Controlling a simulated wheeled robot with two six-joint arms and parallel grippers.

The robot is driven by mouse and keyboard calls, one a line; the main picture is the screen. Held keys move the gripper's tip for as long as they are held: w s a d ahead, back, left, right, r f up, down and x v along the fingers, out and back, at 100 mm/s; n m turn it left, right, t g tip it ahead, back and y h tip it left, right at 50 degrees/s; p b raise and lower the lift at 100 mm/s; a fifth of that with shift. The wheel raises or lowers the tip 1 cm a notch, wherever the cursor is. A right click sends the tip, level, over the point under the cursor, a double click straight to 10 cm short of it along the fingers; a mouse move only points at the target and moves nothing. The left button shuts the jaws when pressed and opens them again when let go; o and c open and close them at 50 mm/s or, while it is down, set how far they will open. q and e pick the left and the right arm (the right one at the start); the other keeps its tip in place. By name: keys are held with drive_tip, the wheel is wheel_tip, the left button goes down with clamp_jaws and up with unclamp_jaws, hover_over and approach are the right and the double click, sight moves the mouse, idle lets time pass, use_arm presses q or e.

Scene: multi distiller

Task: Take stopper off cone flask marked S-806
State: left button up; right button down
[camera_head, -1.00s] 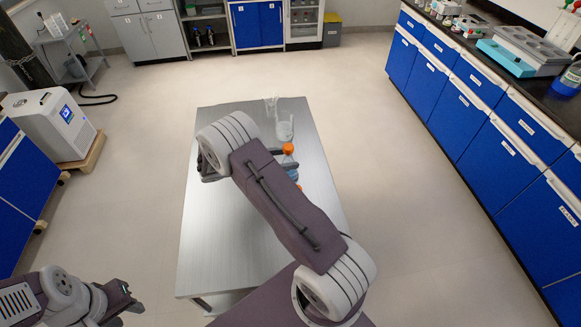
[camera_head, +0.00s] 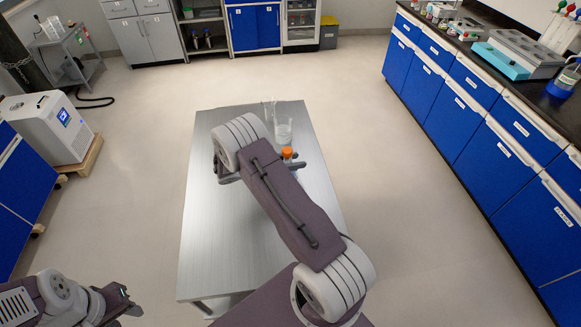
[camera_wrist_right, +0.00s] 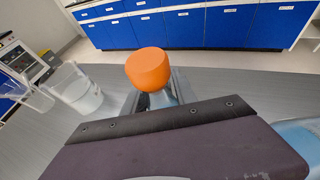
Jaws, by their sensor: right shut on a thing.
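A cone flask with an orange stopper (camera_head: 287,153) stands by my right gripper in the head view, mostly hidden behind my arm. In the right wrist view the stopper (camera_wrist_right: 148,68) sits on top of the pale, see-through neck (camera_wrist_right: 161,99). My right gripper (camera_wrist_right: 158,97) is shut on the flask at the neck, just below the stopper; a dark plate of the gripper hides the body. No S-806 mark is readable. My left gripper (camera_head: 127,302) is at the lower left, away from the table; its jaws are too unclear to judge.
A clear beaker (camera_head: 284,133) stands on the metal table (camera_head: 208,240) behind the flask; more clear glassware (camera_head: 268,110) is beside it. A pale blue rounded thing (camera_wrist_right: 297,136) shows at the right wrist view's right edge. The table's left half is clear.

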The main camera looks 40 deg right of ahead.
drive_tip(key=shift+r, duration=0.6)
wheel_tip(320, 180, up, 3)
drive_tip(key=shift+r, duration=0.1)
drive_tip(key=s+d+r+b, duration=0.1)
drive_tip(key=s+d+r, duration=0.4)
drive_tip(key=d, duration=0.5)
drive_tip(key=shift+s+d+r, duration=0.15)
drive_tip(key=shift+s+r, duration=0.15)
drive_tip(key=shift+r, duration=0.55)
drive_tip(key=c, duration=1.6)
unclamp_jaws()
clamp_jaws()
drive_tip(key=shift+f, duration=0.1)
